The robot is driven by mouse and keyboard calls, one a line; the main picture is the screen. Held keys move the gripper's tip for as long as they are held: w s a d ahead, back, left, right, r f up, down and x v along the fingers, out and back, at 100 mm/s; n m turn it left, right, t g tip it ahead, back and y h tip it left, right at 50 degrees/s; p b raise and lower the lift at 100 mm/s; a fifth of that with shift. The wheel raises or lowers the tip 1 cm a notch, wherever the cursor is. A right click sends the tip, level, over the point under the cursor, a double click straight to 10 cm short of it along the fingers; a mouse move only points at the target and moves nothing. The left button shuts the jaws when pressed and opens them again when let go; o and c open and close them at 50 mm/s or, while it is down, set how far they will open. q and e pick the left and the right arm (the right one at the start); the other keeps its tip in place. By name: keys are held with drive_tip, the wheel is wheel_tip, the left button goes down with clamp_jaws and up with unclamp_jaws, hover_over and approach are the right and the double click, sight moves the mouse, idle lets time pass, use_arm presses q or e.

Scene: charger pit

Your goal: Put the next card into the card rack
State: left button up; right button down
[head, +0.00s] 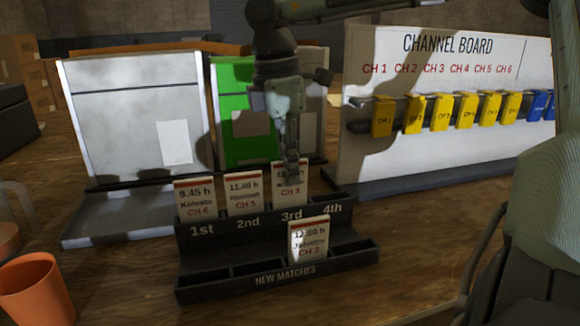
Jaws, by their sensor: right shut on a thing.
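The black card rack (265,219) has a raised back row marked 1st to 4th. The 9.45 h card (196,198) stands at 1st and the 11.40 h card (244,193) at 2nd. My right gripper (291,174) is shut on a third card (291,196), upright at 3rd; the fingers cover part of its print. I cannot tell if its lower edge is fully seated. The space above 4th is empty. A fourth card (308,240), CH 2, stands in the lower front row marked NEW MATCHES. My left gripper is not in view.
A white channel board (440,155) with several yellow and blue tags stands at the back right. A grey-white panel (120,115) and a green panel (232,85) stand behind the rack. An orange cup (38,290) is at the front left.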

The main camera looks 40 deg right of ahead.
drive_tip(key=c, duration=1.6)
unclamp_jaws()
drive_tip(key=r, duration=0.4)
drive_tip(key=a+r, duration=0.1)
drive_tip(key=r, duration=0.7)
drive_tip(key=shift+w+a, duration=0.15)
drive_tip(key=shift+w, duration=0.2)
